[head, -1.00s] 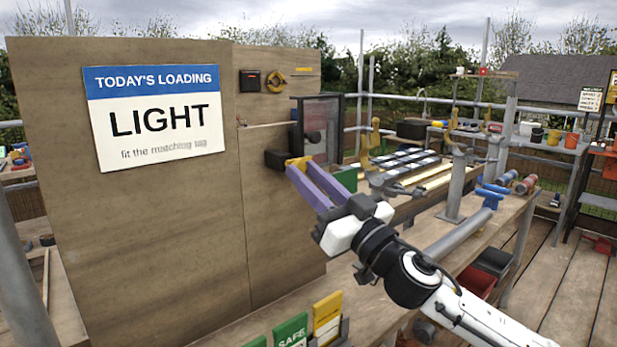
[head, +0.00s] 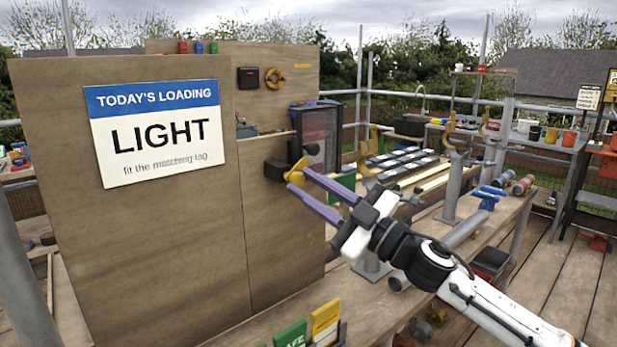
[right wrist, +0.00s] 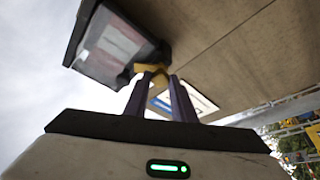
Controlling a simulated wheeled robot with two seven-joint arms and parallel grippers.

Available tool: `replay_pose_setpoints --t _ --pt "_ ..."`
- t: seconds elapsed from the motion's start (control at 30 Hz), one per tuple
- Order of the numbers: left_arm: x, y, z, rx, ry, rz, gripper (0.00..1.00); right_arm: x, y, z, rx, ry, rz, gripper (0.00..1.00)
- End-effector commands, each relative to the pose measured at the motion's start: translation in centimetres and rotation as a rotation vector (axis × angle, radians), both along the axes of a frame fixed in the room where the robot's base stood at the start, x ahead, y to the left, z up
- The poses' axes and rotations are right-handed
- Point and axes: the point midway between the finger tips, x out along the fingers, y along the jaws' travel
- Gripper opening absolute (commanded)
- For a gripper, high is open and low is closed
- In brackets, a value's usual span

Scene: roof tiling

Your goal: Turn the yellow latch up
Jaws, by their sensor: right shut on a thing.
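The yellow latch (head: 297,174) sits on a dark block at the right edge of the wooden panel. It looks tilted, with its upper end leaning to the right in the head view. My right gripper (head: 298,180) is shut on it, with one purple finger on the upper right side and the other on the lower left. In the right wrist view the latch (right wrist: 152,68) shows between the two fingertips, partly hidden by them. My left gripper is in neither view.
The wooden panel (head: 190,245) carries a loading sign (head: 156,130) reading LIGHT. A dark-windowed box (head: 318,137) stands just behind the latch. Green and yellow tags (head: 325,322) stand at the front of the bench. Hooked metal stands (head: 452,180) rise to the right.

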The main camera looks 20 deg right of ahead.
Motion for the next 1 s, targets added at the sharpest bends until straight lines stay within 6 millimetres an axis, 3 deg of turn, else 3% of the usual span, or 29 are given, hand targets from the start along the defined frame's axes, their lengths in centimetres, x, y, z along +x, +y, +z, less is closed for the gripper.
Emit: replay_pose_setpoints --t 0.03,0.5,0.8,1.0 --pt "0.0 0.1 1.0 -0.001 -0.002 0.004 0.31 0.1 -0.1 0.5 -0.044 -0.011 -0.001 0.01" --pt "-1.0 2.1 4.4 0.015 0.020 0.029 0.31 0.2 -0.4 1.0 -0.465 -0.165 -0.001 0.01" --pt "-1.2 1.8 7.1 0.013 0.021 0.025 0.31 0.2 -0.5 1.0 -0.708 -0.255 -0.001 0.01" --pt "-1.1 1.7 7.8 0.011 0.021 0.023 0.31 0.2 -0.5 0.9 -0.824 -0.299 -0.001 0.01"
